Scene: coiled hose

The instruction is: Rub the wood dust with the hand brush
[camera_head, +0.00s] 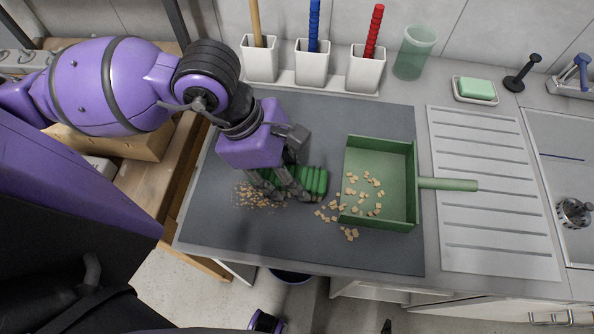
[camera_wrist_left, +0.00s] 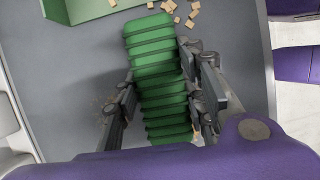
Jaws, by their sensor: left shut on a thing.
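A green ribbed hand brush (camera_head: 313,180) is held in my left gripper (camera_head: 268,190), over the dark grey mat (camera_head: 300,115). In the left wrist view the brush (camera_wrist_left: 152,45) lies between the two fingers of my gripper (camera_wrist_left: 165,95), which are shut on it. Fine wood dust (camera_head: 258,196) is scattered on the mat just below and left of the gripper. Small wood chips (camera_head: 330,211) lie right of the brush, at the near left corner of the dustpan. More chips lie inside the green dustpan (camera_head: 415,190). The brush's underside is hidden. My right gripper is not in view.
The dustpan's handle (camera_head: 448,184) points right over a ribbed drainboard (camera_head: 490,220). White holders (camera_head: 312,72), a green cup (camera_head: 415,52) and a dish with a green block (camera_head: 476,90) line the back.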

